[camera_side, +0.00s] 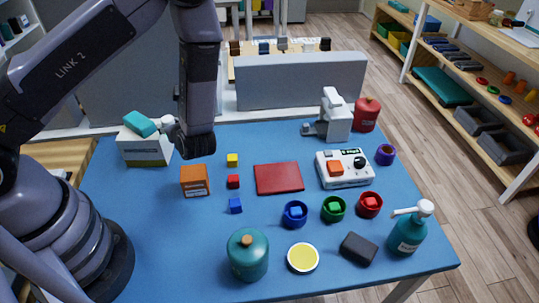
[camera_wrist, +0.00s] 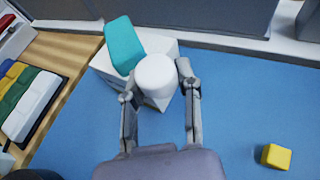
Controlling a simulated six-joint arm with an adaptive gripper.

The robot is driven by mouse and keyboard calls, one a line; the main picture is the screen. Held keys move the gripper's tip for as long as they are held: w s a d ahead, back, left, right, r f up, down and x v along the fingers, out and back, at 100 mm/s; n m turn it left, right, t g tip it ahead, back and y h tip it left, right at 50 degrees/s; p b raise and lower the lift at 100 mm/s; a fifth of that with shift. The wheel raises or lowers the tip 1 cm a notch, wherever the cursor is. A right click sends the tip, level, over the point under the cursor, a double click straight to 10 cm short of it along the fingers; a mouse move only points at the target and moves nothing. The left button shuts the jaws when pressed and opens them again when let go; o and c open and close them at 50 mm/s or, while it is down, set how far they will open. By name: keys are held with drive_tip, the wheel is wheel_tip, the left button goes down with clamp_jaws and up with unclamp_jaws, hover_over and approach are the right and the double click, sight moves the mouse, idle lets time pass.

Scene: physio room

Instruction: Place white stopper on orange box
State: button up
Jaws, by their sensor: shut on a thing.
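The white stopper (camera_wrist: 156,76) is a short round piece between the two fingers of my gripper (camera_wrist: 155,84) in the wrist view. My gripper is shut on it. In the side view the stopper (camera_side: 167,121) shows at the upper right of a white box (camera_side: 146,157); I cannot tell whether it touches that box. The orange box (camera_side: 195,181) stands on the blue table, below and slightly right of my gripper in the side view. It is outside the wrist view.
A teal piece (camera_side: 140,124) lies on the white box, close beside the stopper. Yellow (camera_side: 232,160), red (camera_side: 233,181) and blue (camera_side: 235,206) cubes stand right of the orange box. A red pad (camera_side: 279,178) lies farther right. A teal jar (camera_side: 248,256) stands in front.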

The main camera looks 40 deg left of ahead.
drive_tip(key=r, duration=0.1)
hover_over(193, 172)
drive_tip(key=shift+a, duration=0.25)
drive_tip(key=f, duration=0.3)
drive_tip(key=shift+s+d+f, duration=0.1)
drive_tip(key=shift+d+f, duration=0.15)
drive_tip(key=shift+d, duration=0.05)
drive_tip(key=shift+f, duration=2.05)
drive_tip(key=o, duration=0.9)
drive_tip(key=shift+f, duration=0.1)
drive_tip(key=shift+o, duration=0.2)
